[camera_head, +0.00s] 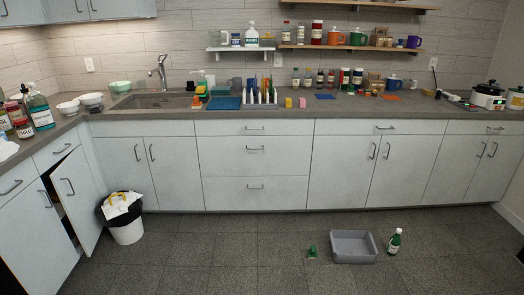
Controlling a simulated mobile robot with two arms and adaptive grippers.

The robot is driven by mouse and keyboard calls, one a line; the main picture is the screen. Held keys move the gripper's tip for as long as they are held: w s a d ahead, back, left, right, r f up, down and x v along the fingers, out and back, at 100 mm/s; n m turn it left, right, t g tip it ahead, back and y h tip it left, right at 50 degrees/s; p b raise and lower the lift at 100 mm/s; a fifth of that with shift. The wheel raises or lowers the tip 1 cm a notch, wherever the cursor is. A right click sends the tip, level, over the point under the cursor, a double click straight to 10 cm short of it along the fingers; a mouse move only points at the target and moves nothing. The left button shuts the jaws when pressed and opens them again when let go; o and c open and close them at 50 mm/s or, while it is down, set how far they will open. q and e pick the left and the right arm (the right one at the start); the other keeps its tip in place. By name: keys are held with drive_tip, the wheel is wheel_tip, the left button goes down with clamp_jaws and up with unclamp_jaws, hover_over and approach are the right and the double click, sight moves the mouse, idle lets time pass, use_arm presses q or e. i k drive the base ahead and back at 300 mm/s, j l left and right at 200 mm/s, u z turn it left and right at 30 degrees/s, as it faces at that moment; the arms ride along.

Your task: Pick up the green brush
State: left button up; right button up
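A small green object (312,252), which looks like the green brush, lies on the dark tile floor just left of a grey tub. It is small in the picture, so its exact shape is hard to tell. Neither of my grippers shows in the head view.
The grey tub (354,259) and a green bottle (395,241) stand on the floor. A waste bin (127,230) stands at left, near an open cabinet door (77,195). The counter (280,125) is crowded with jars and cups. The floor between bin and tub is clear.

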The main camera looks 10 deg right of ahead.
sight(312, 253)
drive_tip(key=i+z, duration=0.2)
drive_tip(key=i, duration=0.25)
drive_tip(key=i+j+z, duration=0.2)
drive_tip(key=i, duration=0.25)
drive_tip(key=i+j+z, duration=0.15)
drive_tip(key=i, duration=0.3)
drive_tip(key=i+j+z, duration=0.2)
drive_tip(key=i, duration=0.2)
